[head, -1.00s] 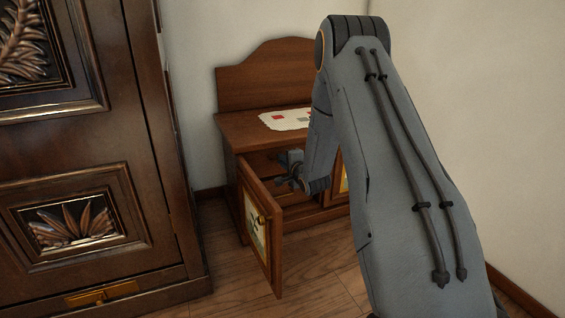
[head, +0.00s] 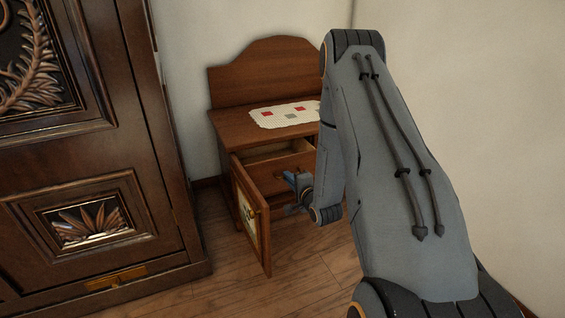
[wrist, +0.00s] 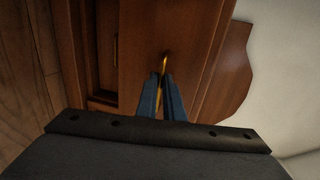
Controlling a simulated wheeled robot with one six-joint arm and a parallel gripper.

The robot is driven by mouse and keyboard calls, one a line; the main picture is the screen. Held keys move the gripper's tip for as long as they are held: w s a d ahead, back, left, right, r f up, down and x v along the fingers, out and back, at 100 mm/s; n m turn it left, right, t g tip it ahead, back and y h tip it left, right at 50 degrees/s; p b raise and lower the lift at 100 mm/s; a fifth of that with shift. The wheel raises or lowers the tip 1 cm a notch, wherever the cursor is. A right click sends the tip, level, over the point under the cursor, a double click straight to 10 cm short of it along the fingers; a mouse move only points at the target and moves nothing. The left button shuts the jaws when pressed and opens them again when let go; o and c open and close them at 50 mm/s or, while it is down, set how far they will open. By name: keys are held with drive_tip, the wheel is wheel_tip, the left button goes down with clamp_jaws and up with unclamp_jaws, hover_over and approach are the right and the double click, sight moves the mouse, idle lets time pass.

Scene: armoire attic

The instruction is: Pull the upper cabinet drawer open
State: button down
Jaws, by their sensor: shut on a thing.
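The small wooden cabinet (head: 225,125) stands against the wall in the head view. Its upper drawer (head: 283,172) is partly pulled out, and the open inside shows behind its front. In the wrist view the drawer front (wrist: 140,45) fills the middle, with a gold handle (wrist: 165,62) on it. My gripper (head: 290,178) is at the drawer front. In the wrist view my gripper (wrist: 162,85) has its blue fingers shut on the gold handle. My arm hides the right part of the cabinet.
The cabinet's left door (head: 250,213) stands open towards me, close to the left of my gripper. A white cloth with red patches (head: 285,115) lies on the cabinet top. A large dark armoire (head: 80,150) is at the left. Wood floor (head: 310,255) is clear in front.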

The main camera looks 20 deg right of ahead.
drive_tip(key=f+p+v, duration=0.1)
drive_tip(key=p+v, duration=0.2)
drive_tip(key=v, duration=0.3)
drive_tip(key=shift+s, duration=0.1)
drive_tip(key=c, duration=1.9)
unclamp_jaws()
drive_tip(key=shift+f, duration=0.1)
drive_tip(key=shift+s, duration=0.1)
drive_tip(key=p+v, duration=0.2)
drive_tip(key=v, duration=0.5)
drive_tip(key=shift+s, duration=0.3)
